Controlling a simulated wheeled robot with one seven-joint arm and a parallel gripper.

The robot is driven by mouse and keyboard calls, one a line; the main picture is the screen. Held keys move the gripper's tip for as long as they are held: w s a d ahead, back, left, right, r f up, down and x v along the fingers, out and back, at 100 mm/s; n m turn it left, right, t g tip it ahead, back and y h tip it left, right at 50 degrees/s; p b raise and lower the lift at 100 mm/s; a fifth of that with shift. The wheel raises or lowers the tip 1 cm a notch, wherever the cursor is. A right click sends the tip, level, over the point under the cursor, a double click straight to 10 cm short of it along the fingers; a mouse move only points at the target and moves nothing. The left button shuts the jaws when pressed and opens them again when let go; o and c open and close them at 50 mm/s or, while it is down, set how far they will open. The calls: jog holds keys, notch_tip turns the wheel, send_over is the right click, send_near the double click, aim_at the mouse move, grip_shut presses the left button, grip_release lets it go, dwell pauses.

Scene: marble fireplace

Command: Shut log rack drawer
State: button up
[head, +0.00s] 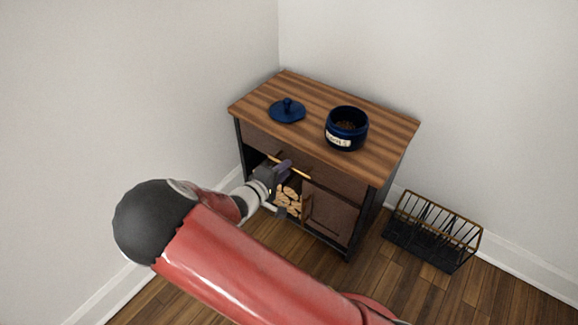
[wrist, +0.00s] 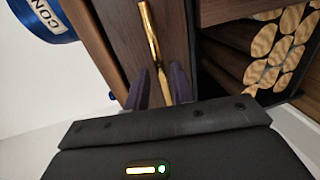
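The log rack (head: 385,125) is a small wooden cabinet with a dark frame, standing in the corner. Its drawer (head: 262,138) is a brown front just under the top; I cannot tell how far it stands out. The drawer's brass bar handle (head: 300,173) also shows in the wrist view (wrist: 149,30). My gripper (head: 284,168) is at the drawer front. In the wrist view its two dark purple fingers (wrist: 160,85) are apart, with the end of the handle seen between them. Whether they touch the handle is unclear.
A blue jar (head: 347,130) and its blue lid (head: 287,111) stand on the top. Cut logs (head: 288,200) fill an opening below the drawer, beside a closed door (head: 327,213). A black wire rack (head: 432,232) stands on the floor at right. Walls are close behind.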

jog(key=shift+v, duration=2.25)
jog(key=s+d+r+m+g+y+p, duration=0.1)
jog(key=s+d+r+m+g+y, duration=0.1)
jog(key=s+d+r+m+g, duration=0.45)
jog(key=s+d+r+m+g+y, duration=0.1)
jog(key=s+d+r+m+g, duration=0.2)
jog(key=d, duration=0.7)
jog(key=s+d+r+t+y+p, duration=0.1)
jog(key=s+r+y, duration=0.5)
jog(key=s+r, duration=0.8)
jog(key=shift+s+d+r+m+t+y, duration=0.2)
jog(key=shift+r+m+t+y, duration=0.2)
jog(key=shift+t, duration=0.45)
